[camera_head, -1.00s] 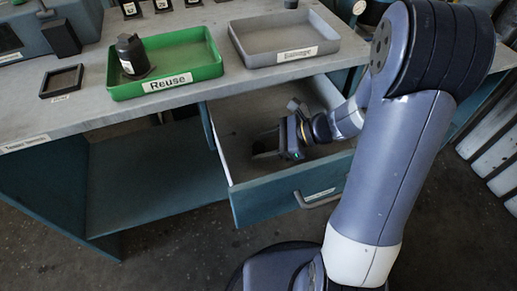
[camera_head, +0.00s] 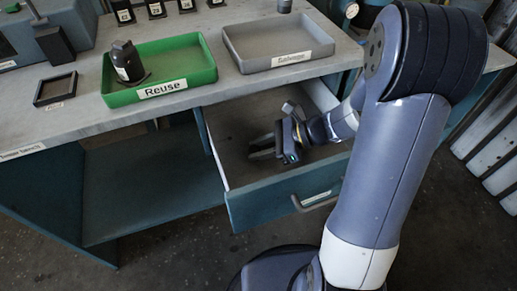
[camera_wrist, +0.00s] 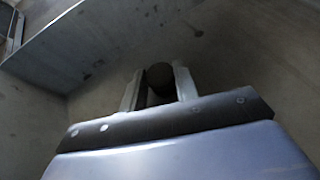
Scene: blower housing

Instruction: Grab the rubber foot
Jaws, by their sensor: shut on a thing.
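The rubber foot (camera_wrist: 160,76) is a small dark round piece in the wrist view, between the two fingers of my gripper (camera_wrist: 158,86). The fingers are shut on it. The foot cannot be made out in the head view. Whether it touches the drawer floor I cannot tell.
The green Reuse tray (camera_head: 203,80) holds a dark bottle-like part (camera_head: 126,62) on the bench above the drawer. A grey tray (camera_head: 233,50) stands to its right. The drawer walls close around my gripper. A small black frame (camera_head: 55,90) lies at left.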

